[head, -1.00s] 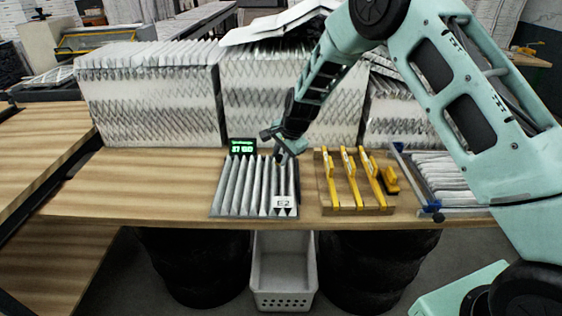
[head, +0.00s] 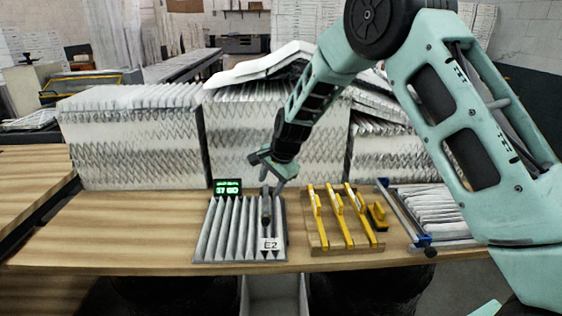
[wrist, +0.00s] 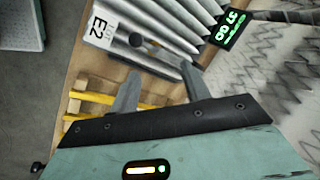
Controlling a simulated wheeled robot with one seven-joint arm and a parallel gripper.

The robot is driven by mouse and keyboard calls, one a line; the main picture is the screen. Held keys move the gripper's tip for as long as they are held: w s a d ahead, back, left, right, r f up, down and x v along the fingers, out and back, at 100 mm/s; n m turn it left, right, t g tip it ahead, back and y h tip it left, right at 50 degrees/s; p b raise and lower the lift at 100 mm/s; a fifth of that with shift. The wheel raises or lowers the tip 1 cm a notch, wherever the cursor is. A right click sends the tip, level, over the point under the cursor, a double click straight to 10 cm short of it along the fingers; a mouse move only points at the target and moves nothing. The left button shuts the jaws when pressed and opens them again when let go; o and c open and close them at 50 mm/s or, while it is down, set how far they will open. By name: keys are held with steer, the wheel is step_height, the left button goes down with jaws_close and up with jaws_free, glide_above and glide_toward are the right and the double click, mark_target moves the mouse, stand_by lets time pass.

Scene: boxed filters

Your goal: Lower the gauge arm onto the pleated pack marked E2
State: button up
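The pleated pack marked E2 (head: 225,230) lies on the wooden bench, its white label at the front right corner. In the wrist view the pack (wrist: 190,20) is at the top. A dark gauge arm with a round knob (head: 266,218) lies along the pack's right part in the head view; I cannot tell whether it touches the pleats. It also shows in the wrist view (wrist: 160,55), just beyond my fingertips. My gripper (head: 272,190) is above the pack's back right edge. In the wrist view (wrist: 162,72) its fingers are apart with nothing held.
A green-lit display (head: 228,187) stands behind the pack. A wooden board with yellow tools (head: 340,215) lies to its right, then a framed pleated pack (head: 430,212). Tall stacks of filters (head: 135,140) line the bench's back. The bench left of the pack is clear.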

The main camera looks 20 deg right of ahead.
steer(key=b+v, duration=0.2)
steer(key=v, duration=1)
steer(key=shift+b, duration=0.4)
steer(key=shift+w, duration=0.1)
